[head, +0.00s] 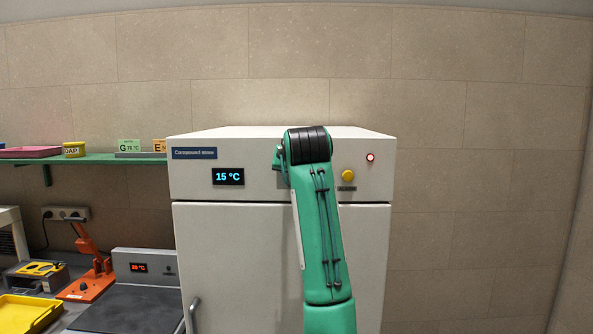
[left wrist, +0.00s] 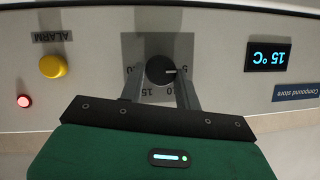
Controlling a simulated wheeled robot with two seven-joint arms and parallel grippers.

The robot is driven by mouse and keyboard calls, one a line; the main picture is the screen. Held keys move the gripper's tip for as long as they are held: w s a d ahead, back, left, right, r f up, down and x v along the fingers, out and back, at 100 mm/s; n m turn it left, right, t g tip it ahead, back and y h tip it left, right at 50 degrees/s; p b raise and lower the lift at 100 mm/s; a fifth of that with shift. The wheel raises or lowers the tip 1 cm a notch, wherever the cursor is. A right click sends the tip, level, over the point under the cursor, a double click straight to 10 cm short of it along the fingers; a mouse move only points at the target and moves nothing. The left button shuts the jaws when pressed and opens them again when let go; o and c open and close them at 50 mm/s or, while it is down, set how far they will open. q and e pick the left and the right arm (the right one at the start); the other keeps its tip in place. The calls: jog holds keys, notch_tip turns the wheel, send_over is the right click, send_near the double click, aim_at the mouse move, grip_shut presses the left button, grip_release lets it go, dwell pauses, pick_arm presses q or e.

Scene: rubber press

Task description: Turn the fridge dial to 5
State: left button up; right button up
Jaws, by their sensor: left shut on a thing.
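The fridge dial (left wrist: 157,66) is a round black knob on a grey scale plate (left wrist: 133,46) on the fridge's front panel. The left wrist view is upside down. There the fingers of my left gripper (left wrist: 160,79) stand on both sides of the knob and are shut on it. A short white mark on the knob points to the picture's right, toward a "5" at the plate's edge. Some scale numbers are partly hidden by the fingers. In the head view my arm hides the dial. My right gripper is not in view.
The fridge (head: 248,258) has a display (head: 228,177) reading 15 °C, a yellow alarm button (head: 348,176) and a lit red lamp (head: 370,157). A green shelf (head: 110,159) and a bench with an orange device (head: 92,275) and a yellow tray (head: 30,308) stand left.

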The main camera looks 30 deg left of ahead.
pick_arm(q)
jog(key=o, duration=1)
jog(key=shift+f, duration=0.1)
jog(key=b+v, duration=0.5)
jog(key=v, duration=0.8)
jog(key=shift+s+d+r, duration=0.2)
jog(key=shift+d+r, duration=0.05)
